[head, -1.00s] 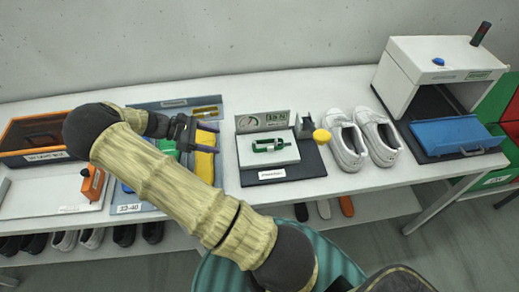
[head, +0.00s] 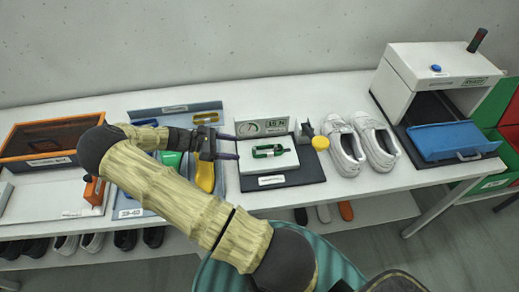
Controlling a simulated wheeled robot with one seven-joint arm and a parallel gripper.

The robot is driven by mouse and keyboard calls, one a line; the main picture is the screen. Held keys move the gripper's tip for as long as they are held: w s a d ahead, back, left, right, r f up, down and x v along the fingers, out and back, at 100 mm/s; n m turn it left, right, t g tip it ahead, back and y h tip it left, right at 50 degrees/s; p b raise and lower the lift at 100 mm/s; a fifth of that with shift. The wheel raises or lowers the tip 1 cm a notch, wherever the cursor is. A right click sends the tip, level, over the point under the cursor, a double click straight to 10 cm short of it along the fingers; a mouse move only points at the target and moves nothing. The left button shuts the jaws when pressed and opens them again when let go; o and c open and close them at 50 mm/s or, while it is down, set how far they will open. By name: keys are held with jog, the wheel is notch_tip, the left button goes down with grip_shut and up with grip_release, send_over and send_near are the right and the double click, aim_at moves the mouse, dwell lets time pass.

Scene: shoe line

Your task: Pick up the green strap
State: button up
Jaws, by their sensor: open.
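A green loop-shaped piece, which looks like the green strap (head: 268,151), lies on a white block on the dark base of a gauge stand (head: 305,176). My gripper (head: 238,147) is to its left, its two dark fingers spread apart and pointing right towards it. Nothing shows between the fingers. The fingertips are near the left edge of the stand and look apart from the strap. The height of the gripper above the table cannot be told.
A grey panel with a dial (head: 262,127) stands behind the strap, and a yellow knob (head: 320,143) is to its right. White shoes (head: 345,150) stand further right. A blue tray (head: 130,206) with a yellow form (head: 205,176) lies under my arm.

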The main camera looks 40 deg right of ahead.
aim_at(253, 149)
jog(key=p+x, duration=0.1)
jog(key=x, duration=0.3)
jog(key=shift+s+d, duration=0.1)
jog(key=shift+d, duration=0.1)
jog(key=shift+s+d+f, duration=0.15)
jog(key=shift+d+f, duration=0.1)
jog(key=p+x, duration=0.1)
jog(key=x, duration=0.1)
jog(key=p+x, duration=0.2)
jog(key=shift+d+r, duration=0.1)
jog(key=shift+d, duration=0.4)
jog(key=shift+s+d+f, duration=0.1)
jog(key=shift+d+f, duration=0.1)
jog(key=shift+f, duration=0.05)
